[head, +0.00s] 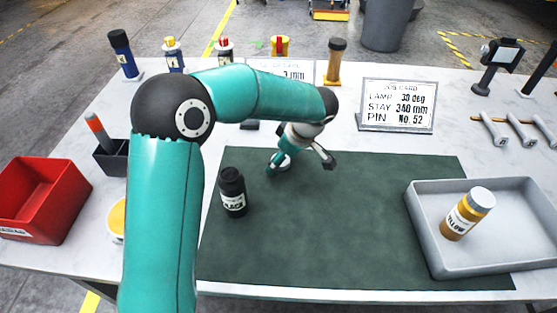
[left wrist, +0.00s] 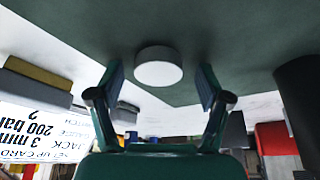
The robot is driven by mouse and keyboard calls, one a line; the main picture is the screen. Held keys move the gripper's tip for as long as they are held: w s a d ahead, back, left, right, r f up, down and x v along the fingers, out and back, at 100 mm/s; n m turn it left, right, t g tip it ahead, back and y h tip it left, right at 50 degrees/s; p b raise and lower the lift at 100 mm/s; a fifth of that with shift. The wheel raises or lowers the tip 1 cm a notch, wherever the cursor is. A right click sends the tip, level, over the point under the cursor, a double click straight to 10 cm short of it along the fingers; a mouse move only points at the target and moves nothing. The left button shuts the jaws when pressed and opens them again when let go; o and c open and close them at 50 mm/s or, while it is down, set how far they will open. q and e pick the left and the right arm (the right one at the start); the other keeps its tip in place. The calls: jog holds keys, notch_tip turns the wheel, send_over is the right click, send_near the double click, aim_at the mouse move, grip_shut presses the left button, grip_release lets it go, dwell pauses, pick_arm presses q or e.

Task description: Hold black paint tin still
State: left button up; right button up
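The black paint tin (head: 233,192) stands upright on the left part of the green mat (head: 350,235), with a pale label. My left gripper (head: 302,162) is over the back of the mat, to the right of the tin and apart from it. Its two fingers stand open in the left wrist view (left wrist: 161,84). A small white round disc (left wrist: 158,67) shows beyond and between the fingertips on the mat, not held. A dark cylinder (left wrist: 300,90), apparently the black tin, is at the right edge of that view. My right gripper is not in view.
A grey tray (head: 480,268) with a tilted yellow tin (head: 468,214) is at the right. A red bin (head: 40,200) is at the left. A job card (head: 398,106) and several bottles stand along the back. The middle and front of the mat are clear.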

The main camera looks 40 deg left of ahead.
pick_arm(q)
jog(key=c, duration=0.7)
jog(key=shift+o, duration=0.2)
jog(key=shift+r, duration=0.2)
notch_tip(320, 180, up, 20)
jog(key=p, duration=0.1)
jog(key=shift+f, duration=0.15)
